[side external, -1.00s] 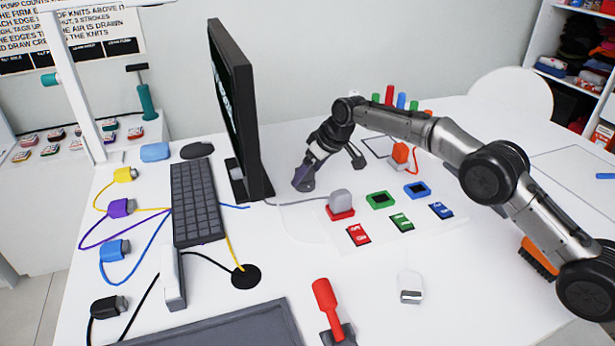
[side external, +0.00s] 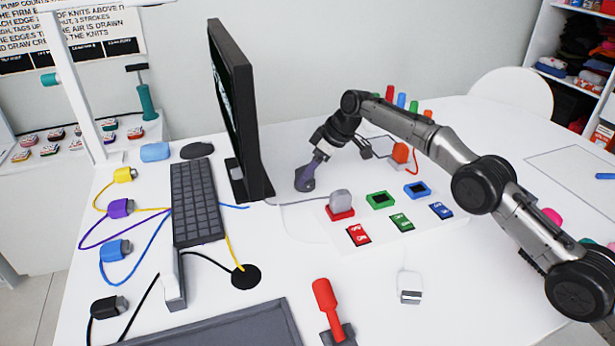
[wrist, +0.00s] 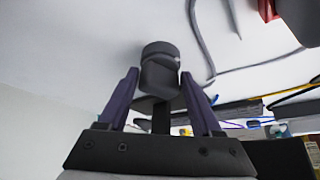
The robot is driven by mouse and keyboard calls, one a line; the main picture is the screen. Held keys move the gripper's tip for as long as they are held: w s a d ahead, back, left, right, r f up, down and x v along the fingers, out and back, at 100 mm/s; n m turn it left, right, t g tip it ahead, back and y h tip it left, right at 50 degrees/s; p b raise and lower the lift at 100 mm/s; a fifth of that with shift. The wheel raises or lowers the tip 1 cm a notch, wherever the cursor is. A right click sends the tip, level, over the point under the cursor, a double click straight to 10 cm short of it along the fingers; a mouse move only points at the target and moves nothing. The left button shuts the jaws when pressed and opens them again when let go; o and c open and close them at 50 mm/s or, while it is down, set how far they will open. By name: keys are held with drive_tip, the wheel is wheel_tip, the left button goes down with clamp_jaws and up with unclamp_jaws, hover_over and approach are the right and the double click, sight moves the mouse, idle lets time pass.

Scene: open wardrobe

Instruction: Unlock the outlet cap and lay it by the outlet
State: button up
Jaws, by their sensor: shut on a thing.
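My gripper (side external: 314,164) reaches down to the desk just right of the monitor's foot, its purple fingers slanting to a dark grey rounded piece (side external: 304,184). In the wrist view, my gripper (wrist: 160,88) has its two purple fingers on either side of a dark, stepped cylindrical piece (wrist: 160,66), which I take to be the outlet cap. The fingers are shut on it. I cannot tell whether it is seated on an outlet or apart from it.
The monitor (side external: 232,100) stands close left of my gripper. A grey-and-red plug-like block (side external: 341,204) and several coloured modules, including a green one (side external: 380,200), lie to the right.

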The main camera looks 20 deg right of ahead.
drive_tip(key=shift+s+a+n, duration=0.2)
drive_tip(key=shift+a+n, duration=0.15)
drive_tip(key=shift+n, duration=0.05)
drive_tip(key=o, duration=1.5)
drive_tip(key=shift+d, duration=0.15)
drive_tip(key=shift+d+r, duration=0.15)
drive_tip(key=shift+r, duration=0.1)
drive_tip(key=shift+v, duration=3.7)
drive_tip(key=shift+w+d, duration=0.1)
